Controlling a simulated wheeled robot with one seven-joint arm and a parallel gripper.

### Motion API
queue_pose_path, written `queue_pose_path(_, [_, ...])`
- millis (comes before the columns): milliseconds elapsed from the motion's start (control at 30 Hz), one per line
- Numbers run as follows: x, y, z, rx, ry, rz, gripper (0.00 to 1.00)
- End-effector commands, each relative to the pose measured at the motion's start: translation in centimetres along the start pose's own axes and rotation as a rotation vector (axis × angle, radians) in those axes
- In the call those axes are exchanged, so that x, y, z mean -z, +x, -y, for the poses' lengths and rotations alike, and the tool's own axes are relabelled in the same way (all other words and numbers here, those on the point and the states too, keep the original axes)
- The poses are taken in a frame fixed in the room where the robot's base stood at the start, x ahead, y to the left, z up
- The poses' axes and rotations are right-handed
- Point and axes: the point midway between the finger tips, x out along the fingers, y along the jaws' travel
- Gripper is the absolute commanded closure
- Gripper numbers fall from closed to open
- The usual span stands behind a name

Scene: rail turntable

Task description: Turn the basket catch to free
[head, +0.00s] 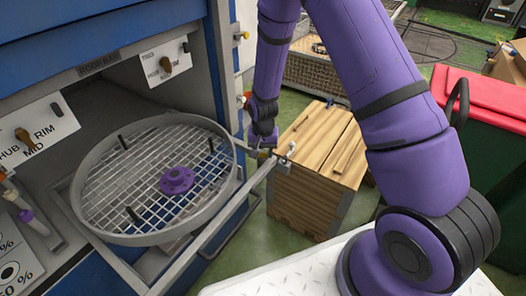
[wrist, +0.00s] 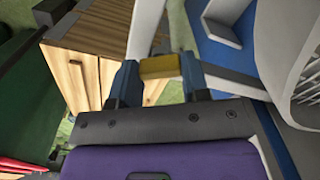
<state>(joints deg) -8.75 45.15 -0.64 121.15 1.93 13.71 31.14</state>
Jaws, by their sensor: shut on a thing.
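The round mesh basket (head: 105,222) with a purple hub (head: 177,180) and black posts sits on a grey rail frame (head: 215,236) pulled out from the blue cabinet. My gripper (head: 264,152) is at the frame's outer corner, right of the basket rim. In the wrist view, my gripper's blue fingers (wrist: 160,82) are shut on a small yellow block, which appears to be the basket catch (wrist: 160,67). It lies across a pale bar of the frame (wrist: 146,25). In the head view my fingers mostly hide the catch, and I cannot read its setting.
A wooden cabinet (head: 305,200) stands just beyond the frame corner. A red-lidded green bin (head: 490,120) is at the right. Labelled panels with brown knobs (head: 165,64) flank the opening. Green floor (head: 245,250) shows between frame and wooden cabinet.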

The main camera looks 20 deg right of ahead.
Motion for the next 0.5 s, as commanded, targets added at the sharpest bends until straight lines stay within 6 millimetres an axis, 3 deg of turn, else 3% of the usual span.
queue_pose_path(500, [0.01,-0.02,0.0,0.0,-0.492,0.0,0.81])
